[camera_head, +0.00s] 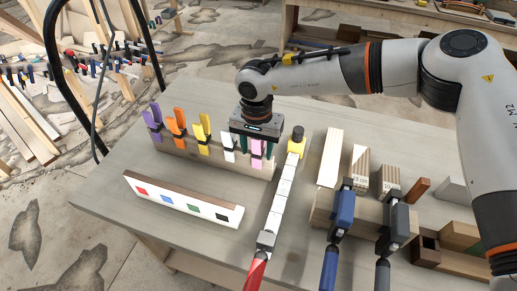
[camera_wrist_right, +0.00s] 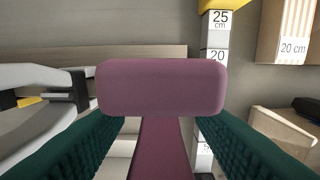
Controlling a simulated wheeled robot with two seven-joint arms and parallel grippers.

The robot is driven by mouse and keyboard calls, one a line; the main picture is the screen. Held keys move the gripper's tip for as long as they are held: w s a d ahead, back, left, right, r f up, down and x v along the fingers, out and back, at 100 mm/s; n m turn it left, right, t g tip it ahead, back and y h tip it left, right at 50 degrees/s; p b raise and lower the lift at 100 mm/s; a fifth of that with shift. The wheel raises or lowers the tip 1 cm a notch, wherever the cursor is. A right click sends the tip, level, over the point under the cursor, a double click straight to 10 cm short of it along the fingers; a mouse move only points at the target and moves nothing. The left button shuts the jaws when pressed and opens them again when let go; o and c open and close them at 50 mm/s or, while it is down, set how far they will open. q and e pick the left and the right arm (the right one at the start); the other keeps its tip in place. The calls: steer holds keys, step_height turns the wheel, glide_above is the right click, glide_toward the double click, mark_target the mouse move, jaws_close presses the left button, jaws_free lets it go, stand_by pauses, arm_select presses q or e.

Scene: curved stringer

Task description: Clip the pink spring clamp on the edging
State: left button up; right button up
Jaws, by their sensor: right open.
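The pink spring clamp (camera_head: 257,151) stands at the right end of a row of clamps on a wooden rail. My right gripper (camera_head: 256,138) is directly above it, pointing down. In the right wrist view the pink clamp (camera_wrist_right: 160,88) lies between the two dark green finger pads (camera_wrist_right: 160,145), with gaps beside its narrow part, so the gripper is open around it. A low wooden strip with a white face and red, blue, green and black squares, which looks like the edging (camera_head: 185,197), lies in front of the rail. My left gripper is not seen.
Purple (camera_head: 153,120), orange (camera_head: 176,122), yellow (camera_head: 202,128) and white (camera_head: 228,146) clamps stand left of the pink one. A bar clamp with a marked scale (camera_head: 280,195) lies close on the right.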

jaws_close()
